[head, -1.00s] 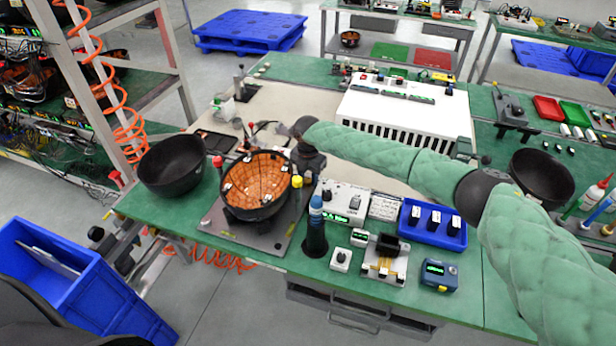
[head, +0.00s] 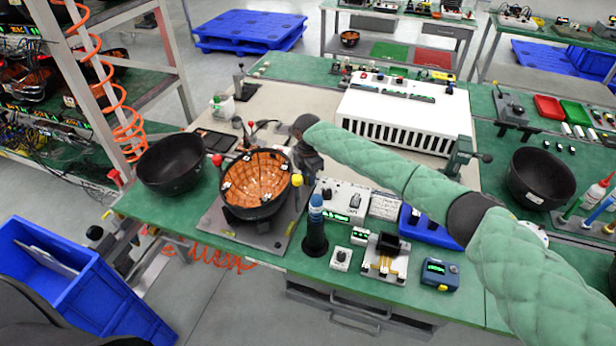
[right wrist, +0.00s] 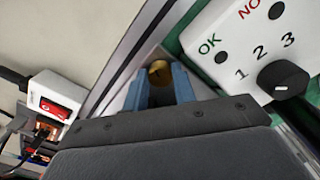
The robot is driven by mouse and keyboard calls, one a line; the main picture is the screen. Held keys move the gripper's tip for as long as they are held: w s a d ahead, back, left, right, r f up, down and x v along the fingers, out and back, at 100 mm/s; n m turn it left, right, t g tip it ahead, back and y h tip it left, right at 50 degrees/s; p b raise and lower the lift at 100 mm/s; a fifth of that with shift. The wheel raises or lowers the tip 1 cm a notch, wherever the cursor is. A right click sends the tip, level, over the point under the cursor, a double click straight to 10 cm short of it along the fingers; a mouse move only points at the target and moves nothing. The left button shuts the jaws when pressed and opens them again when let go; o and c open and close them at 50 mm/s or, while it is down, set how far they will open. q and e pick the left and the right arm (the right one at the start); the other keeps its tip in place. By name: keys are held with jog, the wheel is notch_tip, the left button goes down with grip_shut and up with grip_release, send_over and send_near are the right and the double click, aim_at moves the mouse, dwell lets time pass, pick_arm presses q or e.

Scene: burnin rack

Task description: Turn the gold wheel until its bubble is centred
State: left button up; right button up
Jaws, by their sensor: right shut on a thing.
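The gold wheel (right wrist: 159,70) shows in the right wrist view as a small round brass piece. It sits between the blue fingertips of my right gripper (right wrist: 161,82), which is shut on it. In the head view my right gripper (head: 308,162) is a dark shape at the right rim of the black bowl with an orange lining (head: 256,180), on its grey base plate (head: 222,228). The wheel is hidden there. I cannot make out the bubble in either view. My left gripper is not in view.
Right of the wheel is a white box with OK, NO and a black knob (right wrist: 283,78). A red rocker switch (right wrist: 55,108) is at left. A dark cylinder (head: 315,235) with a blue top stands at the bench front. A white slotted unit (head: 405,108) is behind my arm.

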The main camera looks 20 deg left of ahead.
jog(key=shift+m, duration=1.9)
jog(key=m+p, duration=0.1)
jog(key=m, duration=0.1)
jog(key=shift+r+m, duration=0.1)
jog(key=shift+m, duration=0.5)
jog(key=shift+m+p, duration=0.55)
jog(key=shift+m, duration=0.85)
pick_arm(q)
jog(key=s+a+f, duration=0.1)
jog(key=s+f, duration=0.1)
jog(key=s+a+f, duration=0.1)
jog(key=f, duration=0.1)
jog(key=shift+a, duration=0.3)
